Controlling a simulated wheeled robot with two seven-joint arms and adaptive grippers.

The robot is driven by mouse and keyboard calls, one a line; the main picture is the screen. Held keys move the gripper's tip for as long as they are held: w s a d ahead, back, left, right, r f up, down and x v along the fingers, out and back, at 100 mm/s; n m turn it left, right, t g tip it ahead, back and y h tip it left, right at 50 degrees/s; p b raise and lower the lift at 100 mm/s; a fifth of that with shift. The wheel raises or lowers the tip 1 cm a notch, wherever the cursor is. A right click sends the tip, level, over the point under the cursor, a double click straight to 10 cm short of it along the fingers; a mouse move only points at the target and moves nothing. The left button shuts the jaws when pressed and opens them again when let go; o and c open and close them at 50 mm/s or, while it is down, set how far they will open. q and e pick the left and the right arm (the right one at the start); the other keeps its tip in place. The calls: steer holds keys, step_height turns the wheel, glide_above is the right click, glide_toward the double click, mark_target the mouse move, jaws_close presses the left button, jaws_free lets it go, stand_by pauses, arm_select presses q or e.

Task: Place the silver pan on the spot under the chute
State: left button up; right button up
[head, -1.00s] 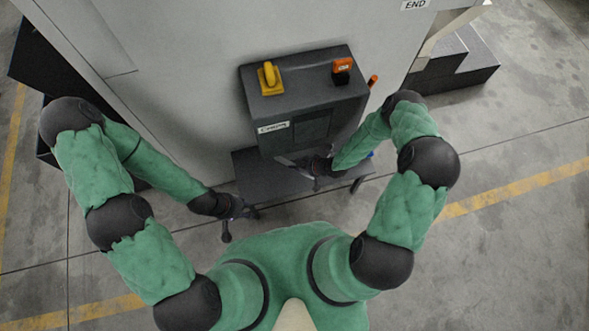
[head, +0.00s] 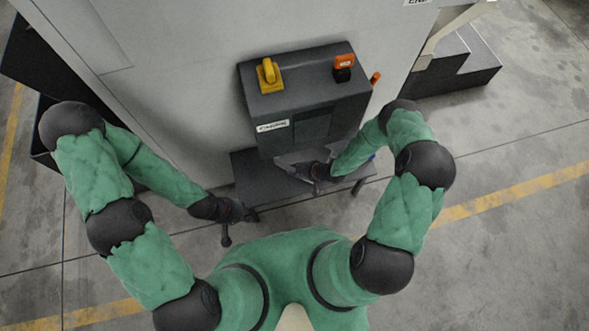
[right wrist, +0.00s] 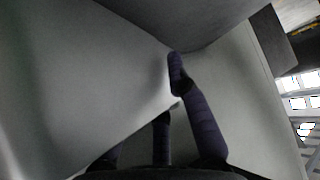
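The dark box-shaped chute (head: 305,100) juts from the large grey machine. A dark low stand (head: 262,186) is below it. My right gripper (head: 300,169) reaches under the chute, just above the stand. A pale grey sliver, apparently the silver pan (head: 285,161), shows at its fingertips; the chute hides the rest. In the right wrist view, my right gripper's dark fingers (right wrist: 172,85) lie against a broad pale grey surface, apparently the pan (right wrist: 75,85), its edge between them. My left gripper (head: 240,226) is empty, fingers apart, left of the stand. The spot is hidden.
A yellow knob (head: 268,74) and an orange-and-black switch (head: 343,66) sit on the chute box. A grey machine wall (head: 185,75) rises behind. Dark blocks (head: 455,62) stand at the right, with open concrete floor around.

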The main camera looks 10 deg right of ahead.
stand_by(0.3)
steer(key=shift+r, duration=0.15)
steer(key=p+v, duration=0.4)
steer(key=v, duration=0.8)
steer(key=shift+a+r+p, duration=0.1)
steer(key=shift+a+p, duration=0.05)
steer(key=shift+p, duration=0.2)
steer(key=s+a+r+m+g+h, duration=0.2)
steer(key=s+a+r+m+g, duration=0.3)
steer(key=s+m, duration=0.6)
step_height(320, 180, up, 3)
steer(key=a+m, duration=0.1)
steer(key=a, duration=0.2)
steer(key=shift+f+g+h, duration=0.2)
steer(key=shift+g+h, duration=0.1)
steer(key=shift+g, duration=0.1)
steer(key=shift+s+d, duration=0.1)
steer(key=shift+s, duration=0.05)
